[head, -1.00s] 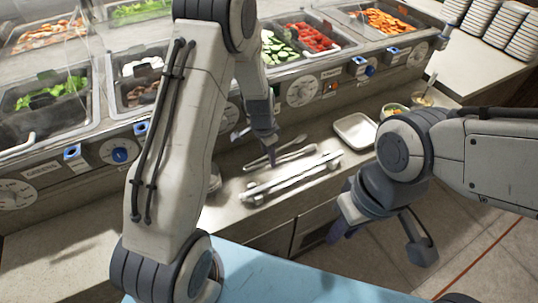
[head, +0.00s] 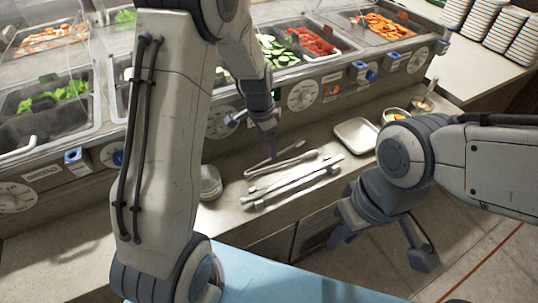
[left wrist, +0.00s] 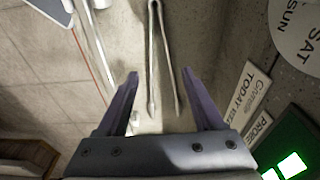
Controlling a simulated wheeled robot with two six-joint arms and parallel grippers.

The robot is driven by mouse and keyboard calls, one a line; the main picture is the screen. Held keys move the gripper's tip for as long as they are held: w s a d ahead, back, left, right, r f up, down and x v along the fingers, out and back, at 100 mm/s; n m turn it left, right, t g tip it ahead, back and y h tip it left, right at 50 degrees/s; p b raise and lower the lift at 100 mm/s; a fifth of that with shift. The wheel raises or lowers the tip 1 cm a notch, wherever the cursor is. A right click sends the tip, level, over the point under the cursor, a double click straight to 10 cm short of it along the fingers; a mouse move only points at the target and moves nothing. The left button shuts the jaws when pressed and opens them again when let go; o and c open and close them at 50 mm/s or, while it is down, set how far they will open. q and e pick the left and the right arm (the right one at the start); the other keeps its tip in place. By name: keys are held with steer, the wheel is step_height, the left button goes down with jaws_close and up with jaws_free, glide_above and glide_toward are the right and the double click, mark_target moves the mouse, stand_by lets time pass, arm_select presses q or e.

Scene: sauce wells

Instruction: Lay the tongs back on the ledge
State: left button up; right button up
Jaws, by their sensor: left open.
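The silver tongs (head: 294,161) lie on the grey metal ledge (head: 225,160) in front of the sauce wells, spread in a narrow V. My left gripper (head: 272,153) is above the tongs with its fingers pointing down. In the left wrist view the left gripper (left wrist: 160,90) is open. The tongs (left wrist: 153,55) show between and beyond its two fingers there, and neither finger visibly grips them. My right gripper (head: 345,233) hangs in front of the counter, away from the tongs. Its finger opening is not clear.
A metal rack of parallel bars (head: 295,183) lies just in front of the tongs. Stacked small bowls (head: 210,183) stand to the left, a white tray (head: 355,134) to the right. Food wells and dial panels line the back. Plate stacks (head: 510,35) stand far right.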

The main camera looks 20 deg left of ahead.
arm_select(q)
steer(key=s+d+r, duration=1)
steer(key=s+d+r+n+g, duration=0.1)
steer(key=s+d+r, duration=0.1)
steer(key=s, duration=1.5)
steer(key=shift+d+r, duration=0.2)
steer(key=shift+d, duration=0.2)
